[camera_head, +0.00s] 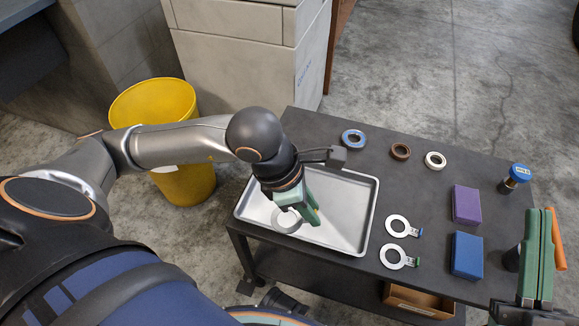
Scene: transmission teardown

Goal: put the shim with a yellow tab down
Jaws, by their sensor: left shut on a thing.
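My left gripper (308,213), with green fingers, reaches down over the metal tray (350,211). It is shut on a pale ring-shaped shim (285,220) at the tray's left part. The shim's tab is hidden by the fingers, so I cannot see its colour. I cannot tell whether the shim touches the tray floor. Two other ring shims lie flat on the table right of the tray, one with a blue tab (397,226) and one with a green tab (393,257). My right gripper (541,258) is at the right edge; its fingers look close together.
The dark table (320,135) also holds blue (353,138), brown (400,151) and white (435,160) rings, a purple block (466,205), a blue block (467,255) and a blue-capped jar (515,177). An orange object (558,240) is beside my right gripper. A yellow bin (154,103) stands left.

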